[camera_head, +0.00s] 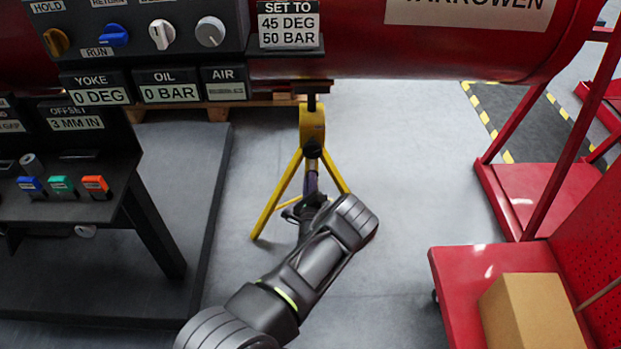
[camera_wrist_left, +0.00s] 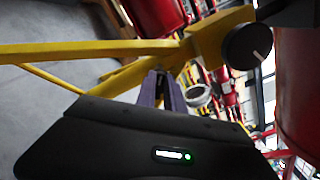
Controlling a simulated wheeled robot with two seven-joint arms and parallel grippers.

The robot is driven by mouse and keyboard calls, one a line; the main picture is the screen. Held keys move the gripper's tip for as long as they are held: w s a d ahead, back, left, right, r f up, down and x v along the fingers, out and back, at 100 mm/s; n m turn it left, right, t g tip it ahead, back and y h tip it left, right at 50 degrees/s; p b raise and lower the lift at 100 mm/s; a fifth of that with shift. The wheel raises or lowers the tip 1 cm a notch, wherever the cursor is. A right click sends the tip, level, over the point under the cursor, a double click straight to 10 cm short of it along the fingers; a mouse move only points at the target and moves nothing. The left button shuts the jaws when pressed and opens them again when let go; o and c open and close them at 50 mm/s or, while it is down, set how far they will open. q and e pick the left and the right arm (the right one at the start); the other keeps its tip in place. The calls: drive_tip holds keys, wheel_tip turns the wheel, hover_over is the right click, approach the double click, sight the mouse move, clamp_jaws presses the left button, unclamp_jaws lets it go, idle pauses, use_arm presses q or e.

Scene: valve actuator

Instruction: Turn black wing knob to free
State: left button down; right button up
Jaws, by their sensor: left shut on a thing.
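The black knob (camera_head: 312,149) sits at the front of the yellow stand head (camera_head: 312,125), under the red pipe. In the left wrist view the knob (camera_wrist_left: 247,46) is a round black disc with a short white mark, beside the yellow head (camera_wrist_left: 212,36). My left gripper (camera_head: 311,172) reaches up just below the knob in the head view. In the left wrist view its purple fingers (camera_wrist_left: 165,78) are close together, left of the knob in the picture, before the yellow stand legs. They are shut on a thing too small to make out. My right gripper is not in view.
The yellow legs (camera_head: 274,198) spread around my left gripper. The red pipe (camera_head: 430,52) hangs above. A control panel (camera_head: 140,32) and a dark bench (camera_head: 75,160) stand at left. A red cart (camera_head: 455,275) with a cardboard box (camera_head: 530,312) is at right. Floor between is clear.

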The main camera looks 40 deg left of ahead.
use_arm(q)
drive_tip(key=shift+f+n+p, duration=0.1)
drive_tip(key=shift+n+p, duration=0.2)
drive_tip(key=shift+n, duration=0.9)
drive_tip(key=c, duration=1.4)
unclamp_jaws()
drive_tip(key=shift+c, duration=0.2)
drive_tip(key=p+v, duration=0.2)
drive_tip(key=v, duration=0.6)
